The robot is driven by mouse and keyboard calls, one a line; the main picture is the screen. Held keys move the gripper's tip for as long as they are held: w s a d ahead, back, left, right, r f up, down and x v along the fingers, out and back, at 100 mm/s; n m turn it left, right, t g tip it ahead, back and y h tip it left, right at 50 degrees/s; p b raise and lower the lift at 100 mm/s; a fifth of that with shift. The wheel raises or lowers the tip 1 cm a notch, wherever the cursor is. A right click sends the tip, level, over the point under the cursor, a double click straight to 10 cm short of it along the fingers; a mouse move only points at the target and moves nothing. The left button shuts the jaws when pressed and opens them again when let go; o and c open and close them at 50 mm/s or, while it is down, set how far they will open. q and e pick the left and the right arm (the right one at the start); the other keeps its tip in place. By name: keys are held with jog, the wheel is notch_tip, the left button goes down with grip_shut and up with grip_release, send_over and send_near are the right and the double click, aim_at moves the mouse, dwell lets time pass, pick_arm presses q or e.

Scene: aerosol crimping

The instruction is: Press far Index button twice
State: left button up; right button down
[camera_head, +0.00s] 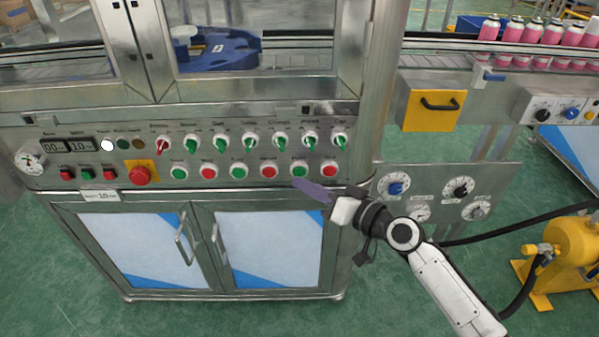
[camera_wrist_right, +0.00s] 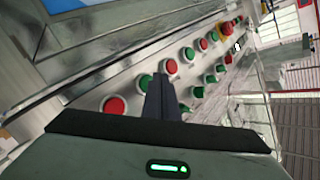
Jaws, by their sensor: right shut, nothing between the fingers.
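My right gripper (camera_head: 300,185) is shut and empty. Its dark fingertips are at the right part of the control panel, just below a green push button (camera_head: 299,168) and left of the rightmost red button (camera_head: 329,167). In the right wrist view the closed fingers (camera_wrist_right: 160,82) point at the panel, overlapping the edge of that green button (camera_wrist_right: 144,83), with the red one (camera_wrist_right: 115,105) to the left. I cannot tell whether the tips touch the panel. The button labels are too small to read, so I cannot tell which is Index. My left gripper is not in view.
A row of selector knobs (camera_head: 250,142) sits above the push buttons. A red emergency stop (camera_head: 140,175) is at the left. A metal post (camera_head: 355,110) stands right of the buttons, with a dial panel (camera_head: 445,190) beyond it. Cabinet doors (camera_head: 265,250) lie below.

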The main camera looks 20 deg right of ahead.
jog(key=shift+w, duration=0.1)
jog(key=shift+w+d+b, duration=0.1)
jog(key=shift+w+b, duration=0.2)
jog(key=shift+w, duration=0.05)
dwell(0.5)
